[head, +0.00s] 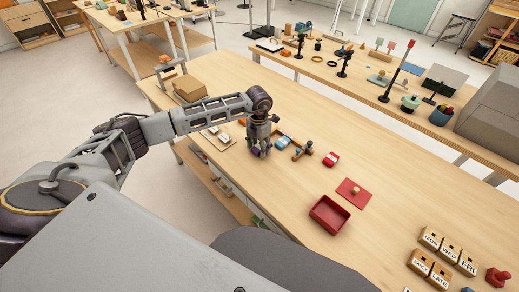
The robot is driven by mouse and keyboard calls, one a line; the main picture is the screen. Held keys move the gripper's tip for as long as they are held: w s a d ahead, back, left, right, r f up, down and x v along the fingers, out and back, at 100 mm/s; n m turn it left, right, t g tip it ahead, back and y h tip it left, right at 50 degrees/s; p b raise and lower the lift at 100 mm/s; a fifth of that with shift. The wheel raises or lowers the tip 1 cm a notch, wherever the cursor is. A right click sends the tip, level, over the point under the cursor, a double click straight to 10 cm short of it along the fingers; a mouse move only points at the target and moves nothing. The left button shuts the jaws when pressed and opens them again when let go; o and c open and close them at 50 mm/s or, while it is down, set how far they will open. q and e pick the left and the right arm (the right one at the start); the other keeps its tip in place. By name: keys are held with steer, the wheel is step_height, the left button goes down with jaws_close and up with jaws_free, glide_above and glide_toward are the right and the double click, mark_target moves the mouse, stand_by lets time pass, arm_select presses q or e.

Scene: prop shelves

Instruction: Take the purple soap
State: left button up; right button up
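My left gripper (261,150) points down over the near wooden table, at the end of my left arm. A small purple thing (255,153), likely the purple soap, shows at its fingertips, partly hidden by the fingers. I cannot tell whether the fingers are closed on it or only around it. My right gripper is not in view.
Near the gripper lie a blue-and-orange item (283,141), a small wooden toy (302,150) and a red-and-white block (330,159). A red tray (329,215), red mat (354,193) and lettered wooden blocks (441,255) are to the right. A cardboard box (188,89) stands behind.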

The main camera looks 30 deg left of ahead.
mark_target(259, 147)
arm_select(q)
steer(key=c, duration=0.9)
steer(key=shift+o, duration=0.2)
steer(key=shift+r, duration=0.1)
step_height(259, 147, up, 10)
steer(key=shift+b, duration=0.3)
